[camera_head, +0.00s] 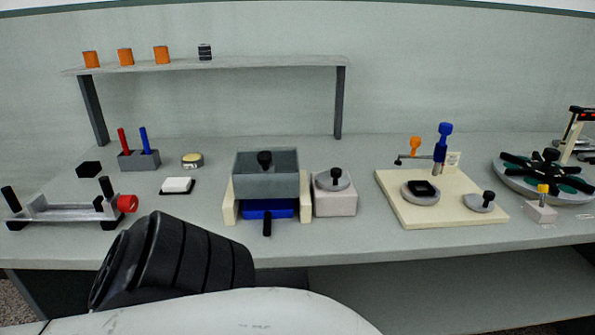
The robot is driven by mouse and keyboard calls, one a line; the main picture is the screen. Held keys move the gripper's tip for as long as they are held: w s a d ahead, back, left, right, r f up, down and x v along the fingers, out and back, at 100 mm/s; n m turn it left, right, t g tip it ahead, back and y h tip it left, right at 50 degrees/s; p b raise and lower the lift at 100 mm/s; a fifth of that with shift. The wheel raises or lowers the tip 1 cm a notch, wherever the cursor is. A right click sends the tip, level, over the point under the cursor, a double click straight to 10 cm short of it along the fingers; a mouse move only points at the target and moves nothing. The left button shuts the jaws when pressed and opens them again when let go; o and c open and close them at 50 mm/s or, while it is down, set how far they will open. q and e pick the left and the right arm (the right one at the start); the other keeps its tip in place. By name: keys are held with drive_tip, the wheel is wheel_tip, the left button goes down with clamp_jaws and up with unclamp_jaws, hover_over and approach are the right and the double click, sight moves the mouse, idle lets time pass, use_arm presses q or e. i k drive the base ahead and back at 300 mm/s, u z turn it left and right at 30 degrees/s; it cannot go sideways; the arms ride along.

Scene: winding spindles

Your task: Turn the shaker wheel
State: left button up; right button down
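A grey open box (266,174) with a black knob sits between cream supports (230,207) at the middle of the table, and looks like the shaker. A blue tray (268,209) with a black handle is under it. Just right of it, a grey disc (331,185) with an upright black crank knob lies on top of a pale block (335,203); this appears to be the shaker wheel. Its knob stands near the disc's middle in this view. Neither of my grippers is in view; nothing is seen touching the wheel.
A cream board (440,210) with a blue-topped post and another cranked disc (479,203) is to the right, with a round carousel (541,182) beyond. A roller frame (60,211) stands left. My arm's black and white parts cover the front left edge.

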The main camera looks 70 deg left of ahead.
sight(333, 180)
drive_tip(key=k, duration=0.45)
drive_tip(key=u, duration=0.9)
